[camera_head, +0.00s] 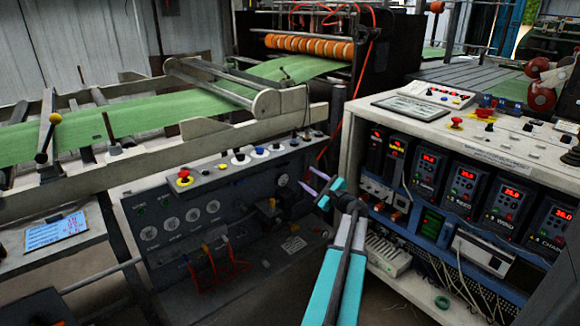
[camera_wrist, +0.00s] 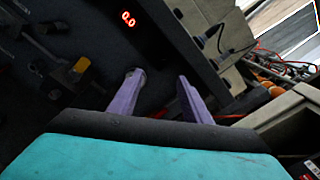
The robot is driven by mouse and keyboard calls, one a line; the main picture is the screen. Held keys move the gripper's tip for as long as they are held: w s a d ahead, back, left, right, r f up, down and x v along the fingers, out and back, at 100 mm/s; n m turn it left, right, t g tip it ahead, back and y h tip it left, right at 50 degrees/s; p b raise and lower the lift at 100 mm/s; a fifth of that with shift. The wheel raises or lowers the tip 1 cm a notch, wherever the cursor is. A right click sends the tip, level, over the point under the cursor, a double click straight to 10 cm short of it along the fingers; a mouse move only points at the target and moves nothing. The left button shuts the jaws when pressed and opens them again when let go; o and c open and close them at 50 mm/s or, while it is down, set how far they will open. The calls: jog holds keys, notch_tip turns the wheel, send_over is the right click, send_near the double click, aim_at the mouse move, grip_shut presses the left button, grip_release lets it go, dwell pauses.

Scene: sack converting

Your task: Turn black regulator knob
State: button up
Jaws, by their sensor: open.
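My gripper (camera_head: 311,180) reaches forward over the right end of the dark control panel (camera_head: 146,204), its two purple fingers apart with nothing between them. In the wrist view my gripper (camera_wrist: 160,76) is also open and empty. A dark regulator-like fitting (camera_head: 269,212) with a small yellow part sits low on the panel, left of my gripper and apart from it. A similar dark fitting with a yellow part (camera_wrist: 81,65) shows left of the fingers in the wrist view. I cannot clearly tell the black knob apart from the dark fittings around it.
Red and yellow emergency button (camera_head: 184,177) and gauges (camera_head: 171,224) are on the panel. A cabinet of red-digit controllers (camera_head: 465,185) stands close right of my arm. A green web (camera_head: 150,112) runs behind.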

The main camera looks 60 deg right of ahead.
aim_at(287, 163)
jog(key=shift+b+x, duration=0.35)
jog(key=shift+x, duration=6.45)
jog(key=shift+a, duration=0.1)
jog(key=c, duration=1)
jog(key=shift+c, duration=0.2)
jog(key=shift+b, duration=0.55)
jog(key=o, duration=1)
jog(key=shift+o, duration=0.2)
jog(key=p+v, duration=0.1)
jog(key=v, duration=1.2)
jog(key=shift+s, duration=0.4)
